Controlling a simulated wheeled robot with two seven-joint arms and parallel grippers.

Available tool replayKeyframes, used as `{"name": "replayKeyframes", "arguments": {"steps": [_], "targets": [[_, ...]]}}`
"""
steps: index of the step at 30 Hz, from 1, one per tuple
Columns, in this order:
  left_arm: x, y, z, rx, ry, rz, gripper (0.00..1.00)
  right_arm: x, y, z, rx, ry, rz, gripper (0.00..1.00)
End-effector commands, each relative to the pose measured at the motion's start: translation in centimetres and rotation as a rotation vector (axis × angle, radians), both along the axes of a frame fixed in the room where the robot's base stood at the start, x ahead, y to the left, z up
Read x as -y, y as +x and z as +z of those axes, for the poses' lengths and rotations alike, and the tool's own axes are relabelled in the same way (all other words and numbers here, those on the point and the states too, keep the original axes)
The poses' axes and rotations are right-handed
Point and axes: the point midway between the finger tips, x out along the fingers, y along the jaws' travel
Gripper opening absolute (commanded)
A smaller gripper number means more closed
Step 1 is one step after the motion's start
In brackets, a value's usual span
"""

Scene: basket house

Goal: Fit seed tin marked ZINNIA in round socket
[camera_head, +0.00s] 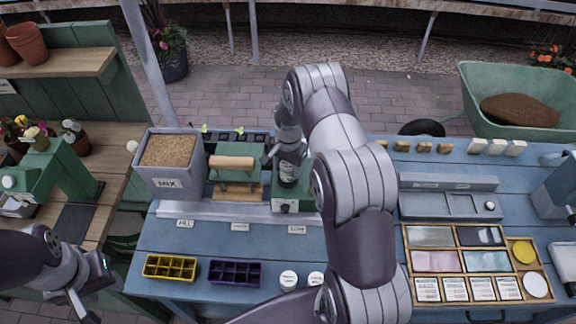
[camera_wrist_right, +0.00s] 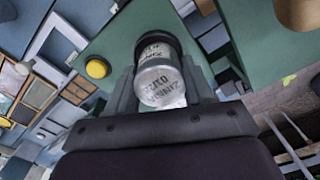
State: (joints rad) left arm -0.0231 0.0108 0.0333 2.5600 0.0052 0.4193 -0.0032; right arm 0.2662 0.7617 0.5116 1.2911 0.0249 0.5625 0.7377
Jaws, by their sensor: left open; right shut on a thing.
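My right gripper (camera_head: 281,156) is shut on a small pale tin (camera_head: 288,171) above the green station in the middle of the bench. The right wrist view shows the tin (camera_wrist_right: 160,84) between the fingers (camera_wrist_right: 163,92), with dark lettering that reads ZINNIA. A dark ring (camera_wrist_right: 172,40) surrounds its far end; I cannot tell whether this is a socket or part of the tin, nor whether the tin is seated. Two other white-topped tins (camera_head: 288,279) (camera_head: 316,279) stand at the bench's front. My left gripper (camera_head: 88,286) is open and empty at lower left.
The green station (camera_head: 284,207) has a front knob; a yellow button (camera_wrist_right: 97,68) shows in the wrist view. A MIX bin (camera_head: 169,184) and wooden-handled press (camera_head: 232,163) stand left. Yellow (camera_head: 170,267) and purple (camera_head: 235,273) trays lie in front. A divided wooden box (camera_head: 456,272) lies right.

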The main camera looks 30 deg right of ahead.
Motion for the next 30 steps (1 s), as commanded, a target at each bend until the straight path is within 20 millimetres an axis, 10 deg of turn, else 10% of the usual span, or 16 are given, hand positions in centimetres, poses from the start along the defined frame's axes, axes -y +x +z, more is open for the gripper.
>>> {"name": "replayKeyframes", "arguments": {"steps": [30], "targets": [[0.0,0.0,-0.57,0.0,0.0,0.0,0.43,-0.05,-0.12,-0.6,0.0,0.0,0.0,0.21]]}}
